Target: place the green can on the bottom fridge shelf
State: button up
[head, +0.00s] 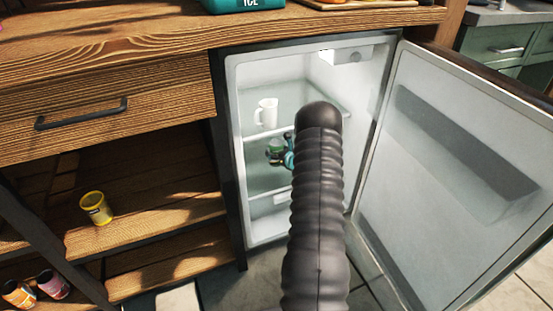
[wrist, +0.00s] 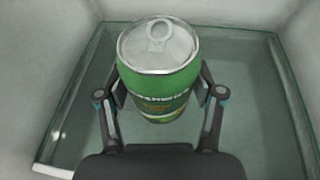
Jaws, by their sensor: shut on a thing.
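The green can (wrist: 160,85) stands upright between the two fingers of my gripper (wrist: 160,98) in the wrist view, its silver top with pull tab facing up. The fingers are shut on its sides. In the head view my gripper (head: 280,155) is inside the open fridge (head: 232,150), below the shelf that bears a white mug; the can (head: 276,146) shows only in part there. A glass shelf (wrist: 75,120) lies beneath the can in the wrist view. I cannot tell whether the can touches it. My arm hides part of the fridge's inside.
The white mug (head: 266,113) stands on the upper glass shelf. The fridge door (head: 440,170) is swung open to the right. Around the can, the glass shelf looks clear.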

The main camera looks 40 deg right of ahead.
notch_tip(320, 180, down, 3)
jog(key=shift+f, duration=0.15)
jog(key=shift+w+f, duration=0.15)
jog(key=shift+w, duration=0.05)
jog(key=shift+f, duration=0.15)
jog(key=o, duration=1.5)
jog(key=shift+c, duration=0.2)
jog(key=shift+r, duration=0.2)
jog(key=v, duration=1.2)
